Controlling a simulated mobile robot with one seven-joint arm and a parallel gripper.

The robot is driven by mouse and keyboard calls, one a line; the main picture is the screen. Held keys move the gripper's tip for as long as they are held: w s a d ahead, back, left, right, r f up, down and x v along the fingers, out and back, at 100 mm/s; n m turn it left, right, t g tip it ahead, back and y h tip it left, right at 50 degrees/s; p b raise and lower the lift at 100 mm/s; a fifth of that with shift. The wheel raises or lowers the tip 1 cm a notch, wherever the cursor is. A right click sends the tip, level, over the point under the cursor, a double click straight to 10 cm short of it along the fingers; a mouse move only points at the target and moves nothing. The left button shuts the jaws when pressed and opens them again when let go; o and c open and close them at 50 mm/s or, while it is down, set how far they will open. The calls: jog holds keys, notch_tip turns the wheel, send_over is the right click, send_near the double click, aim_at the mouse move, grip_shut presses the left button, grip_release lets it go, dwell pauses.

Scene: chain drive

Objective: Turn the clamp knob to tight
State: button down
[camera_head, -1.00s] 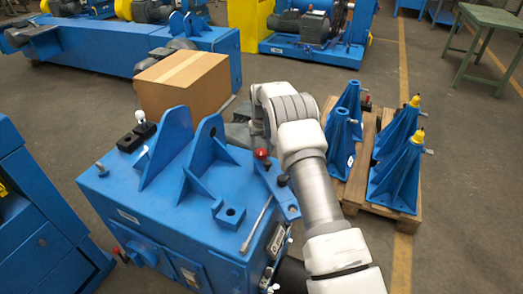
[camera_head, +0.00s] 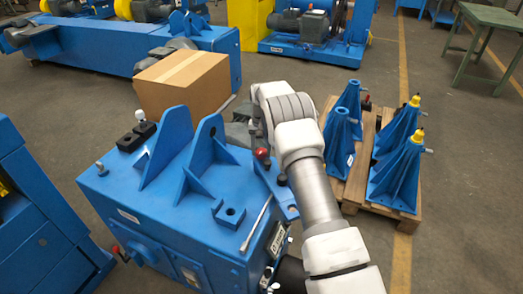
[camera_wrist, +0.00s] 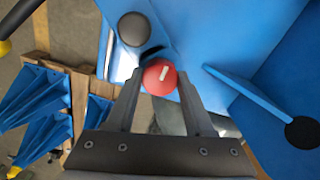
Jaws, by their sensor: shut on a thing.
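The clamp knob (camera_wrist: 160,76) is red with a white line on its top. In the wrist view the line stands nearly upright, leaning slightly right. My gripper (camera_wrist: 160,85) is shut on the knob, with one finger on each side of it. In the head view the red knob (camera_head: 262,154) shows at the right edge of the blue machine (camera_head: 150,215), beside my arm. The fingers are mostly hidden there by my arm.
A black round knob (camera_wrist: 133,29) is close by the red one. A blue upright plate (camera_wrist: 250,90) stands to the right in the wrist view. A cardboard box (camera_head: 183,82) is behind the machine. Blue stands (camera_head: 398,165) sit on a pallet (camera_head: 352,190) to the right.

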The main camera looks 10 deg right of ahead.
jog(key=shift+c, duration=1.4)
grip_release()
notch_tip(320, 180, up, 18)
jog(key=p, duration=0.3)
jog(key=shift+f, duration=0.25)
jog(key=shift+r, duration=0.1)
notch_tip(320, 180, up, 14)
jog(key=t+p, duration=0.1)
jog(key=p, duration=0.1)
send_over(262, 151)
jog(key=s, duration=0.7)
jog(key=s+r+n+t+p, duration=0.2)
jog(key=s+r, duration=0.8)
jog(key=s, duration=0.1)
jog(key=s+n+t+p, duration=0.2)
jog(key=s+p, duration=0.2)
jog(key=s, duration=2.1)
jog(key=shift+s+t, duration=0.3)
